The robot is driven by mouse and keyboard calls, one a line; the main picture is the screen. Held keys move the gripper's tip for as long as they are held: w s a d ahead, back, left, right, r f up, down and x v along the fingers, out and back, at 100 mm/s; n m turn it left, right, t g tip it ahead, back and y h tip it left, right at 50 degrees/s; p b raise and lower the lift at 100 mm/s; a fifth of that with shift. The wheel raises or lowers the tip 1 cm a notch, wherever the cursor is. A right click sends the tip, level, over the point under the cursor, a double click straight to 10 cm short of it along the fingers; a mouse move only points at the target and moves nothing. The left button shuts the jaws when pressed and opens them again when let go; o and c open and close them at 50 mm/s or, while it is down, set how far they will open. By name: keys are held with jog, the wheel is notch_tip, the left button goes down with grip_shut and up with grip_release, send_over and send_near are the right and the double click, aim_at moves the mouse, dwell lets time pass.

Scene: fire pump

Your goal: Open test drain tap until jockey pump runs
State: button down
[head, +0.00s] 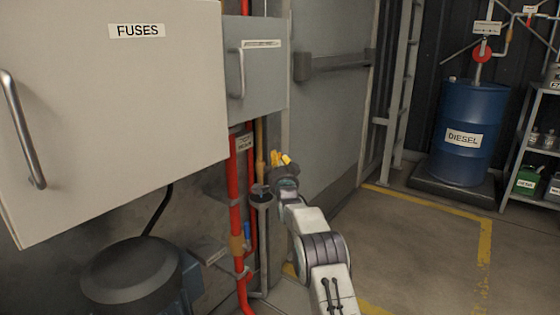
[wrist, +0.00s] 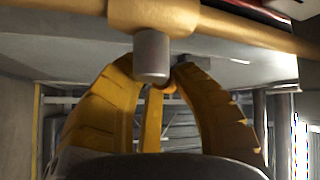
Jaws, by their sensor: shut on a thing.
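My gripper (head: 282,158) is at the pipework below the small grey box, with its yellow fingers raised towards a thin brass-coloured pipe (head: 260,140). In the wrist view the fingers (wrist: 158,70) close in around a short grey cylinder (wrist: 152,56) under a brass fitting (wrist: 155,14) on that pipe. This looks like the test drain tap, and my gripper is shut on it. Its handle is mostly hidden by the fingers, so how far it is turned cannot be told. The jockey pump cannot be identified for sure.
A large FUSES cabinet (head: 120,100) juts out at left, with a grey box (head: 258,65) beside it. A red pipe (head: 235,190) runs down near my arm. A dark motor-like housing (head: 135,270) is low left. A blue DIESEL drum (head: 467,120) stands far right; floor between is clear.

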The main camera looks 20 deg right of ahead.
jog(key=shift+d+r, duration=0.1)
jog(key=shift+d, duration=0.1)
dwell(0.6)
jog(key=c, duration=1.3)
grip_release()
jog(key=o, duration=0.3)
jog(key=shift+a, duration=0.1)
jog(key=shift+s, duration=0.1)
jog(key=shift+v, duration=5.9)
